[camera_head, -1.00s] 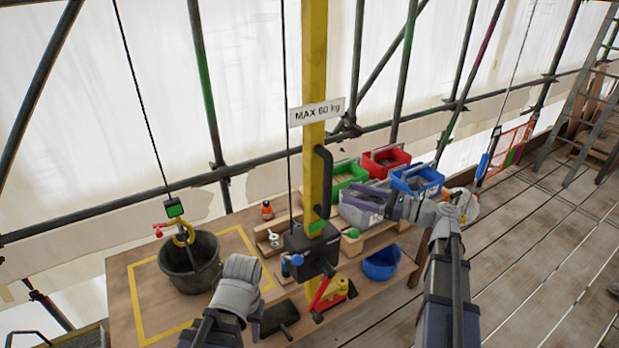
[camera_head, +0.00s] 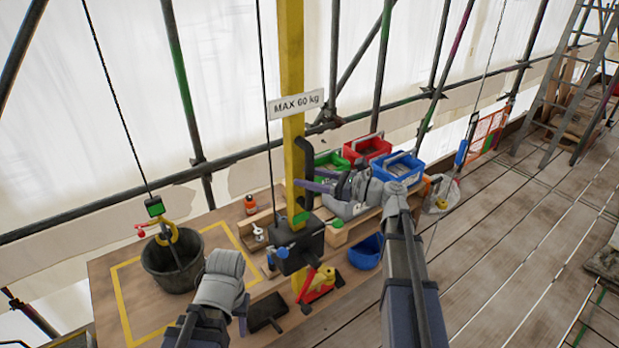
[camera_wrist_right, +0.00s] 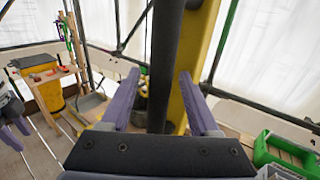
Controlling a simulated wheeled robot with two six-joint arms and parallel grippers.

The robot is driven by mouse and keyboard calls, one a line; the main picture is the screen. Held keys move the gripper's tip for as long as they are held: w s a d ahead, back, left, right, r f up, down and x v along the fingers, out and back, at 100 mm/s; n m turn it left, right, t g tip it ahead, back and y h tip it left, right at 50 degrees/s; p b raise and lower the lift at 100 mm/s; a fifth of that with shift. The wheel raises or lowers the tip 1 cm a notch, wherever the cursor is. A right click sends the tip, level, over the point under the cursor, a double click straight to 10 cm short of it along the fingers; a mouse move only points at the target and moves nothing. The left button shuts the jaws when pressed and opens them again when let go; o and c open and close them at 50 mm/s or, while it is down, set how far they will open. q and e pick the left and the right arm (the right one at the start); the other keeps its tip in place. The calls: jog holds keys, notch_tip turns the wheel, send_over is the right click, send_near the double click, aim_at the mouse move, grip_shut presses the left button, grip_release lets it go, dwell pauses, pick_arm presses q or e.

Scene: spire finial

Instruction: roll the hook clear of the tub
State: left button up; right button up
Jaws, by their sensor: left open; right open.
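The yellow hook (camera_head: 175,236) hangs from a rope below a green block (camera_head: 155,206), with a red piece at its side. Its lower part is over or in the black tub (camera_head: 165,281); I cannot tell whether they touch. The tub stands on the wooden bench inside a yellow outline. My right gripper (camera_head: 308,180) is open at the black handle (camera_head: 304,160) of the yellow post. In the right wrist view its fingers (camera_wrist_right: 158,78) lie either side of the dark bar, not closed on it. My left gripper (camera_head: 240,312) is over the bench, right of the tub; its fingers are mostly hidden.
The yellow post (camera_head: 291,70) carries a "MAX 60 kg" sign (camera_head: 296,103) and a black box (camera_head: 298,246). Red (camera_head: 367,147), green and blue bins (camera_head: 401,168) stand behind my right arm. A blue bowl (camera_head: 366,252) sits at the bench's right.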

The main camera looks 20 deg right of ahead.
grip_shut()
dwell(0.5)
dwell(0.9)
